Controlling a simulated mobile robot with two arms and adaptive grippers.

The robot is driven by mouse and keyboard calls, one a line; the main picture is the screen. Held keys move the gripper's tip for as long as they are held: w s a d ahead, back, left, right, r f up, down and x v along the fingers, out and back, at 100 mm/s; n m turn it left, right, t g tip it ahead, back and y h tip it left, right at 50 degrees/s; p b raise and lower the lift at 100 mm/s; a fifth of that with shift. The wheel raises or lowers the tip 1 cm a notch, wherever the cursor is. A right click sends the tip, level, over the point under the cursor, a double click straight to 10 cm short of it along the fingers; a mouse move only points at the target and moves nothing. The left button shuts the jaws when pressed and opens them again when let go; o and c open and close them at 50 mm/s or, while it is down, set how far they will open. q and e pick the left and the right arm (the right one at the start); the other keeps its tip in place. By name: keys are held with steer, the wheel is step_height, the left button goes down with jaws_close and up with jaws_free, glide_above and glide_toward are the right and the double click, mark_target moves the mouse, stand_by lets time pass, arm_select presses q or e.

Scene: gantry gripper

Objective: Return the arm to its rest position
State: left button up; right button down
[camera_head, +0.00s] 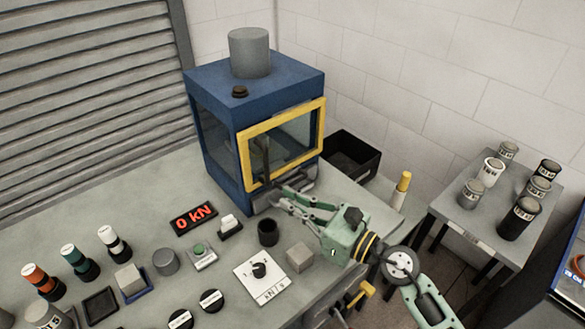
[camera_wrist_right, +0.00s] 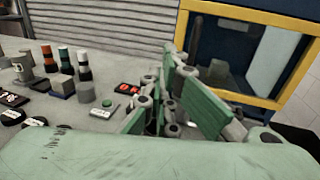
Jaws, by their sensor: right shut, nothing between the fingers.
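My right arm comes in from the lower right in the head view. Its pale green gripper (camera_head: 279,197) is shut and empty. The fingers are above the bench, just in front of the blue press (camera_head: 222,150) with its yellow-framed window (camera_head: 247,158). In the head view the fingertips overlap the press's lower front edge; I cannot tell whether they touch it. The wrist view shows the green finger links (camera_wrist_right: 175,95) close up, with the yellow frame (camera_wrist_right: 250,12) behind them. My left gripper is not in view.
Near the gripper on the bench (camera_head: 140,185) are a dark cup (camera_head: 267,232), a grey cube (camera_head: 300,257), a dial plate (camera_head: 262,277) and a red "0 kN" display (camera_head: 194,218). Several labelled cylinders stand left. A side table (camera_head: 450,212) with canisters and a black bin (camera_head: 352,150) are right.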

steer(key=w+d+r+m+t+h, duration=0.1)
steer(key=d+r+m+t+h, duration=0.35)
steer(key=m, duration=0.55)
steer(key=w+d+r+m+t+h, duration=0.15)
steer(key=d+m+t+h, duration=0.3)
steer(key=d+m, duration=0.45)
steer(key=s+d+f+m+g+h, duration=0.55)
steer(key=d+f+m+h, duration=0.45)
steer(key=m, duration=0.7)
steer(key=s+a+f+m+g+y, duration=0.15)
steer(key=s+f+m+g, duration=0.3)
steer(key=s+f, duration=0.5)
steer(key=s+a+f+m+g+y, duration=0.1)
steer(key=s+f+m+g+y, duration=0.4)
steer(key=s, duration=0.8)
step_height(320, 180, down, 27)
steer(key=s+g+h, duration=0.2)
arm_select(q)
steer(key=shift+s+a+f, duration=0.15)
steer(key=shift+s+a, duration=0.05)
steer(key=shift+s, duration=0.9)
arm_select(e)
steer(key=s+d+f+n+g, duration=0.1)
steer(key=s+d+f, duration=0.1)
steer(key=s+f, duration=1.3)
steer(key=shift+s+d+f+g, duration=0.3)
steer(key=shift+s+d, duration=0.05)
steer(key=shift+s, duration=0.25)
